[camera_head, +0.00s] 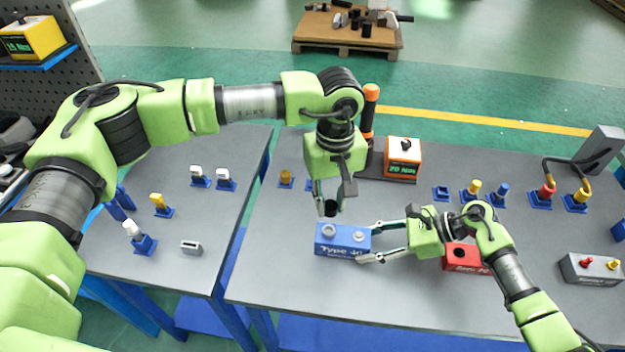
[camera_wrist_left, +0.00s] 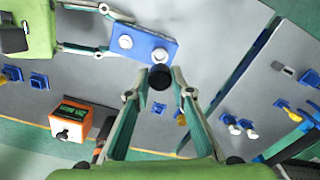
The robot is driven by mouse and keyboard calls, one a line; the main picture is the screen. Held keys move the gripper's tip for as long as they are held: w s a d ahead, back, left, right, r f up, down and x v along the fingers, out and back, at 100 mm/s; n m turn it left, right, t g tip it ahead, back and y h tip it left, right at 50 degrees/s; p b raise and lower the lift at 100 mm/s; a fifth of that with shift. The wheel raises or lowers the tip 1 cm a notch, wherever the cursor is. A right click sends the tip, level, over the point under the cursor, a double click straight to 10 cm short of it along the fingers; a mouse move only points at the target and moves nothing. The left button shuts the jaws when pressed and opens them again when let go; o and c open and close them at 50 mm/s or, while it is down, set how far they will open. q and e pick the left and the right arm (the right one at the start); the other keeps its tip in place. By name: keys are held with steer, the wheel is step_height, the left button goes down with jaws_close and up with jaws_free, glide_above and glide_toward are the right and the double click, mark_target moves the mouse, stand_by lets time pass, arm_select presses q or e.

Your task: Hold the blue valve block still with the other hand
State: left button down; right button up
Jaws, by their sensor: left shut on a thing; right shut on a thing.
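The blue valve block (camera_head: 342,246) sits on the right-hand table, with a round grey port and a round silver fitting on top. It also shows in the left wrist view (camera_wrist_left: 142,44). My right gripper (camera_head: 368,243) has its fingers on both sides of the block's right end, shut on it. My left gripper (camera_head: 331,200) is above the block's left port, shut on a black round part (camera_head: 331,209). That part shows between the left fingertips in the left wrist view (camera_wrist_left: 160,77). It looks just above the block; whether they touch is not clear.
A red block (camera_head: 452,264) sits under my right arm. An orange-and-white tester box (camera_head: 403,159) and an orange-topped post (camera_head: 369,110) stand behind. Several small blue-based connectors (camera_head: 470,191) stand to the right. A grey box (camera_head: 594,271) is at the far right. A gap separates the two tables.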

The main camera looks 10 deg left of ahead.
mark_target(330, 216)
arm_select(q)
steer(key=shift+f, duration=0.1)
steer(key=shift+f, duration=2.3)
steer(key=shift+f, duration=0.85)
steer(key=m, duration=0.4)
steer(key=shift+m, duration=0.4)
steer(key=shift+m, duration=1.1)
steer(key=m, duration=0.3)
